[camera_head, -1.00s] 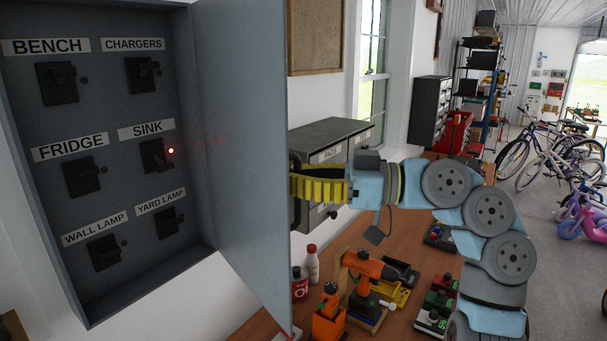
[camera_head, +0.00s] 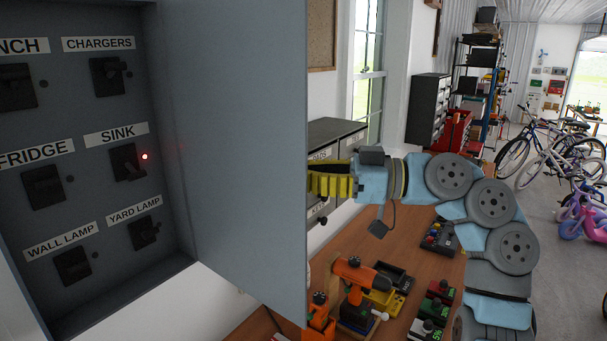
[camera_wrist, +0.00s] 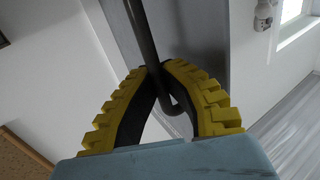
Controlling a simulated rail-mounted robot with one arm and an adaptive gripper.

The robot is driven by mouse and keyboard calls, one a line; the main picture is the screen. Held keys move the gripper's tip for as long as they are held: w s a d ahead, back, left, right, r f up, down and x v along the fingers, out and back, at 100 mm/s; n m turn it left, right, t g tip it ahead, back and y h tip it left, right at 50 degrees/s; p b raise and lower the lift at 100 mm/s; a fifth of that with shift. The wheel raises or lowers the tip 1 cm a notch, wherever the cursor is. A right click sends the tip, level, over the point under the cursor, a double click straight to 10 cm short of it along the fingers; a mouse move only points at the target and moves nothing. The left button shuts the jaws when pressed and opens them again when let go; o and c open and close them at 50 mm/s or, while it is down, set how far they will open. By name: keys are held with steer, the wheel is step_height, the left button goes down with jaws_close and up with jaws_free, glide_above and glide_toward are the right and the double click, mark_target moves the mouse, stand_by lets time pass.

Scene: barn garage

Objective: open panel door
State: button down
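The grey panel door (camera_head: 235,150) stands wide open, swung out from the left wall, with its broad face toward the head camera. The open panel box (camera_head: 165,215) beside it shows labelled switches, with a red light by the SINK switch (camera_head: 128,163). My gripper (camera_wrist: 157,68) has yellow ribbed fingers. In the wrist view they close around a dark rod handle (camera_wrist: 143,35) on the door's outer face, tips meeting at the rod. In the head view my yellow fingers (camera_head: 331,185) show just past the door's free edge; the tips and handle are hidden behind it.
Below the door is a wooden workbench (camera_head: 395,250) with an orange drill (camera_head: 352,272), battery chargers (camera_head: 440,237) and other tools. A grey drawer cabinet (camera_head: 338,135) stands behind my gripper. Bicycles (camera_head: 548,150) stand on the open floor at the far right.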

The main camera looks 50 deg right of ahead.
steer(key=c, duration=1.2)
jaws_free()
steer(key=shift+s+d, duration=0.15)
steer(key=shift+s, duration=0.05)
steer(key=shift+o, duration=0.4)
steer(key=shift+w, duration=0.1)
steer(key=v, duration=1.2)
